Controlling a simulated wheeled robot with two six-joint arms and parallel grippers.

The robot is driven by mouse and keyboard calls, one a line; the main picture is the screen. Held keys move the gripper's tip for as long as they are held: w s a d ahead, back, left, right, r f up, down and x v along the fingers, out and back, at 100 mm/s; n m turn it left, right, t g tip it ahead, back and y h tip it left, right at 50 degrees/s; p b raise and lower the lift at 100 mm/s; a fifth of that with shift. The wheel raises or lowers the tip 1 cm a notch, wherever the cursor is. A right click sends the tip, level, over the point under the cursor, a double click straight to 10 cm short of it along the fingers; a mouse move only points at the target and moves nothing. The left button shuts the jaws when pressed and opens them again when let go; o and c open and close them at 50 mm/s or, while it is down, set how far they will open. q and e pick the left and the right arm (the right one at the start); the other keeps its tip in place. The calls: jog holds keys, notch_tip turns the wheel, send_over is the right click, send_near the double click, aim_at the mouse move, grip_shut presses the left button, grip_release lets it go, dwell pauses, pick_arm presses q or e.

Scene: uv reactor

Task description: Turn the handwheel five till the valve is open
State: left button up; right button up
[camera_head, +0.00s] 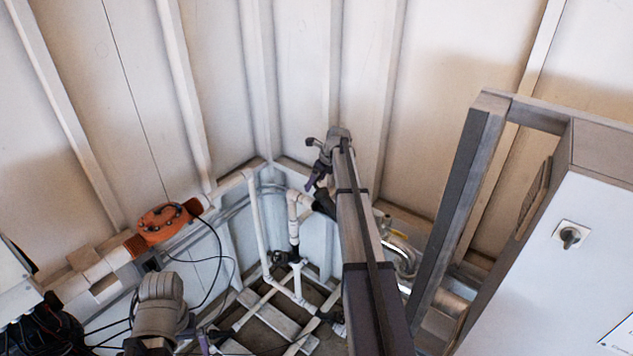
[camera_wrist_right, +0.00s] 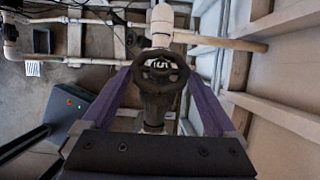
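A black handwheel (camera_wrist_right: 165,72) on a dark valve body shows in the right wrist view, joined to a white pipe. My right gripper (camera_wrist_right: 160,78) has its two purple fingers spread, one on each side of the handwheel. A small gap shows at the left finger; I cannot tell whether the right finger touches the rim. In the head view my right gripper (camera_head: 314,180) is at the end of the raised right arm, beside a dark valve part (camera_head: 324,203) on white piping. The valve's open or closed state cannot be read. My left arm is low at the left, its fingers not clear.
White pipes (camera_head: 255,215) run down the corner. Wall ribs lie close beside the right gripper.

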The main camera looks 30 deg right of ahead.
jog(key=c, duration=0.6)
jog(key=shift+w+d+f+n+g+y, duration=0.1)
jog(key=shift+w+d+n+g+y, duration=0.2)
jog(key=shift+d+n+y, duration=0.15)
jog(key=shift+c, duration=0.2)
jog(key=shift+n+y+b, duration=0.25)
jog(key=shift+y+b, duration=0.05)
jog(key=shift+y, duration=0.15)
jog(key=shift+f+n+g+y+b, duration=0.1)
jog(key=shift+n+g+y+b, duration=0.35)
jog(key=shift+g+y, duration=0.3)
jog(key=shift+n+y, duration=0.25)
jog(key=shift+y, duration=0.1)
jog(key=shift+s, duration=0.1)
jog(key=o, duration=1)
